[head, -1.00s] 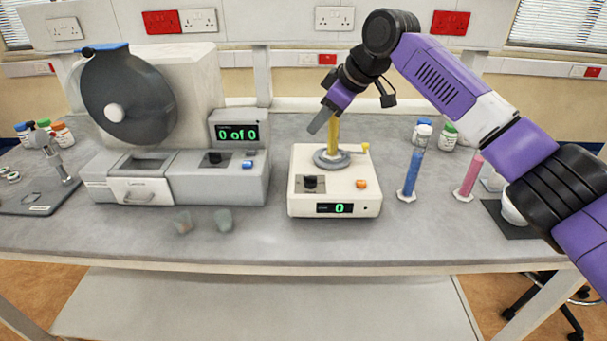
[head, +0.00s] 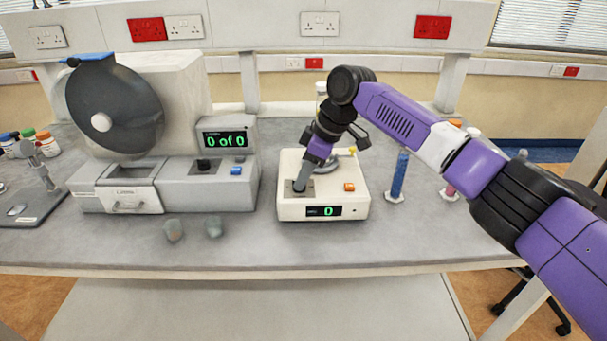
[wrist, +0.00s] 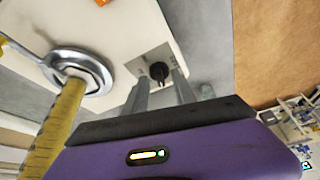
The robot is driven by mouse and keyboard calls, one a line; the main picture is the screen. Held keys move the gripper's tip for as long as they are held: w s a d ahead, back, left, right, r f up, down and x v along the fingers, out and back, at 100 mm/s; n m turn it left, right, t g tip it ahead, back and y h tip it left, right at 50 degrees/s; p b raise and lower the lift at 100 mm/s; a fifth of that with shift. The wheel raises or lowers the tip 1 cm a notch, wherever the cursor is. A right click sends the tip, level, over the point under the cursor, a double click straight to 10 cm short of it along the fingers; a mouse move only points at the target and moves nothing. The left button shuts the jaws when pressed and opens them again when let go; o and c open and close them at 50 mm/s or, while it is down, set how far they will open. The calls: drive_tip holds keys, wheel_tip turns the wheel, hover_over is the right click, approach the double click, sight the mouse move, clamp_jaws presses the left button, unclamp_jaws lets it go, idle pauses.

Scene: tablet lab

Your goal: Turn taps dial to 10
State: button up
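The white tapping device (head: 290,208) stands on the bench with a green "0" on its front display (head: 323,211). Its small black taps dial (wrist: 158,70) sits on a grey plate in the wrist view. My gripper (head: 298,188) points down over the plate and hides the dial in the head view. In the wrist view my gripper (wrist: 160,78) is open, with one finger on each side of the dial, at its near side. I cannot tell whether the fingers touch it. An orange button (head: 349,187) is on the device's right side.
A yellow graduated cylinder (wrist: 62,125) stands in a metal ring (wrist: 97,72) on the device, close to my gripper. A larger grey machine (head: 205,188) showing "0 of 0" is to the left. A blue cylinder (head: 399,178) stands to the right.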

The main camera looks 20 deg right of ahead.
drive_tip(key=shift+f, duration=0.1)
clamp_jaws()
drive_tip(key=shift+a+p, duration=0.1)
drive_tip(key=shift+p, duration=0.3)
drive_tip(key=m+p, duration=0.1)
drive_tip(key=m+t+p, duration=0.1)
drive_tip(key=m+p, duration=0.1)
drive_tip(key=shift+s+a+r+h, duration=0.15)
drive_tip(key=shift+r+h, duration=0.05)
drive_tip(key=shift+h, duration=0.1)
drive_tip(key=m+p, duration=0.2)
drive_tip(key=p, duration=0.1)
drive_tip(key=shift+s+a+m+h, duration=0.1)
drive_tip(key=shift+a+m+h, duration=0.05)
drive_tip(key=shift+m+h, duration=0.25)
drive_tip(key=shift+f+m+t+h+p, duration=0.15)
drive_tip(key=shift+m+t+h+p, duration=0.2)
drive_tip(key=shift+m+p, duration=0.65)
drive_tip(key=shift+f+m+t+h+p, duration=0.15)
drive_tip(key=shift+m+h+p, duration=0.3)
drive_tip(key=shift+m+p, duration=0.5)
